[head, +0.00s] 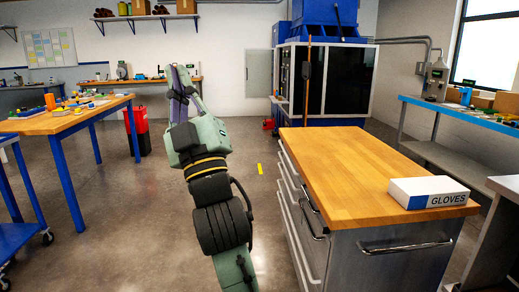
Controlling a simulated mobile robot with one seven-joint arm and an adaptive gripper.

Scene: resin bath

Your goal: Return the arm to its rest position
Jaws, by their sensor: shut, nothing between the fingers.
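My arm rises from the bottom centre of the head view. At its end my gripper (181,70) points up and away from me over the open floor, left of the wooden-topped drawer cabinet (335,165). Its fingers look narrow and close together, shut with nothing seen between them. The fingertips are small and partly blend with the workbench behind. The gripper looks clear of the furniture.
A box labelled gloves (428,192) lies on the cabinet's near right corner. A wooden table (60,121) with small coloured parts stands at left, a blue cart (22,222) nearer. Open concrete floor (130,225) lies between.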

